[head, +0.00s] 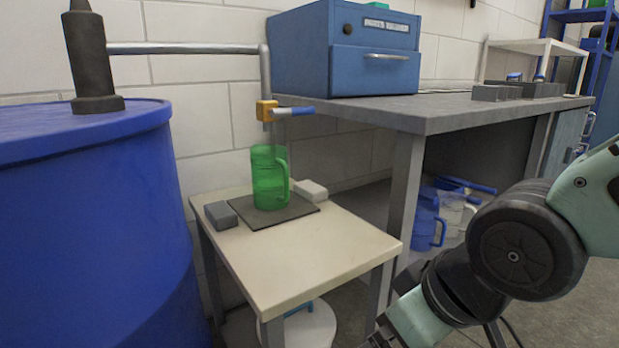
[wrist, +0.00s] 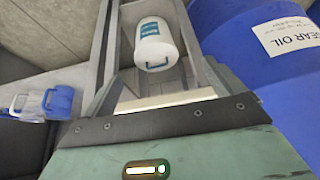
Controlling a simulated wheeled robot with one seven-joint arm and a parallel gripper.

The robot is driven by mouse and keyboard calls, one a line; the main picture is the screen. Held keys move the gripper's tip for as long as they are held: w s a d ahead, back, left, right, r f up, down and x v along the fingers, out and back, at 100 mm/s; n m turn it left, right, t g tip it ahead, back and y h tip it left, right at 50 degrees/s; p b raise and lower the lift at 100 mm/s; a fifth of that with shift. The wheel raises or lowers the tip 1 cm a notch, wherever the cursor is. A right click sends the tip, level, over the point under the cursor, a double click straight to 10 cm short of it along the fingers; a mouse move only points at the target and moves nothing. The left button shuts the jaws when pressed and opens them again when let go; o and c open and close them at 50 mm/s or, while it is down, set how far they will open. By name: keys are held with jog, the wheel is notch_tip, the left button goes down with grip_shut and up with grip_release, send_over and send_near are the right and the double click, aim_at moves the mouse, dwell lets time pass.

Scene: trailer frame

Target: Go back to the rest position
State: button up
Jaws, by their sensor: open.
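My arm reaches in from the right edge of the head view and angles down to the bottom edge, in front of the workbench and right of the small table (head: 300,262).
A blue drum (head: 85,230) fills the left. The grey workbench (head: 440,112) carries a blue cabinet (head: 345,48). Blue and clear jugs (head: 428,228) stand beneath it. A white bucket (wrist: 155,45) sits under the small table. Two small blocks flank the mat.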

jog(key=s+d+g+h+p, duration=0.3)
jog(key=s+g, duration=0.1)
jog(key=s, duration=0.4)
notch_tip(320, 180, up, 38)
jog(key=p, duration=3.7)
jog(key=shift+s+d+n, duration=0.3)
jog(key=shift+s, duration=0.1)
